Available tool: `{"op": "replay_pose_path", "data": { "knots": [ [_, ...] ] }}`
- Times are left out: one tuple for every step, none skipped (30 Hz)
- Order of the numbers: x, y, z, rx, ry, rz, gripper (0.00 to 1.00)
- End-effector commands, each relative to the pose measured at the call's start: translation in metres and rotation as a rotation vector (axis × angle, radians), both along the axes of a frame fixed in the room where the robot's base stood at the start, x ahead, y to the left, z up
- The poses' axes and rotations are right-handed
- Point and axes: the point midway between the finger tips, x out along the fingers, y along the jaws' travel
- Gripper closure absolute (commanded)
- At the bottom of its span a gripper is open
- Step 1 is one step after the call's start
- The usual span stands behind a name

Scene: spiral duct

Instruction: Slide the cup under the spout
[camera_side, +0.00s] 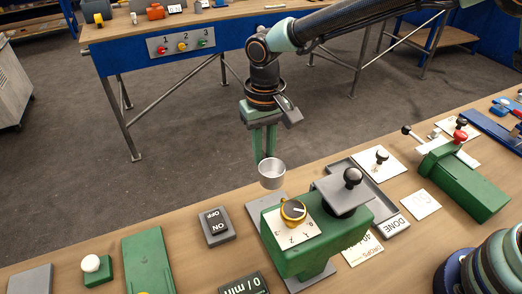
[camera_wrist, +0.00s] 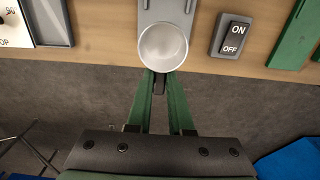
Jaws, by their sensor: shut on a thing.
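The cup (camera_side: 271,174) is a small silver, open-topped cup at the table's far edge in the side view. It also shows in the wrist view (camera_wrist: 162,47), upright and seen from above, at the end of a grey plate (camera_wrist: 150,14). My gripper (camera_side: 264,154) hangs down with its green fingers shut on the cup's edge. In the wrist view the fingers (camera_wrist: 159,84) converge there. The green dispenser (camera_side: 300,245), with a dial and a black-knobbed lever, stands nearer the camera than the cup. Its spout cannot be made out. I cannot tell whether the cup rests on the plate.
An ON/OFF switch (camera_side: 215,225) stands left of the dispenser. A grey tray marked DONE (camera_side: 395,222) lies to its right. A green clamp-like fixture (camera_side: 465,185) stands farther right. Beyond the table edge is open floor, with a blue-fronted bench (camera_side: 150,60) behind.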

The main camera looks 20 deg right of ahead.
Motion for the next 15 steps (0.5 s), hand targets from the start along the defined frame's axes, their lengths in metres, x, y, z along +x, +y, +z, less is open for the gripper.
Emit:
{"op": "replay_pose_path", "data": {
  "knots": [
    [0.0, 0.002, -0.005, -0.001, 0.001, 0.0, 1.0],
    [0.0, 0.003, -0.007, -0.001, 0.001, 0.0, 1.0],
    [0.0, 0.004, -0.009, 0.0, 0.0, 0.0, 1.0],
    [0.0, 0.005, -0.011, 0.0, 0.0, 0.0, 1.0],
    [0.0, 0.005, -0.012, 0.0, -0.001, 0.0, 1.0],
    [0.0, 0.005, -0.014, 0.0, -0.001, -0.001, 1.0],
    [0.0, 0.005, -0.015, 0.0, 0.0, -0.001, 1.0],
    [0.0, 0.005, -0.016, 0.0, 0.0, -0.001, 1.0],
    [-0.001, 0.005, -0.019, -0.001, 0.001, -0.001, 1.0],
    [-0.001, 0.005, -0.021, -0.001, 0.001, -0.001, 1.0],
    [-0.001, 0.004, -0.023, -0.001, 0.001, 0.0, 1.0],
    [-0.001, 0.004, -0.026, 0.0, 0.001, 0.0, 1.0],
    [-0.001, 0.004, -0.028, 0.0, 0.001, 0.0, 1.0],
    [-0.001, 0.004, -0.03, -0.001, 0.001, 0.0, 1.0],
    [-0.001, 0.004, -0.033, -0.001, 0.002, 0.0, 1.0]
  ]
}}
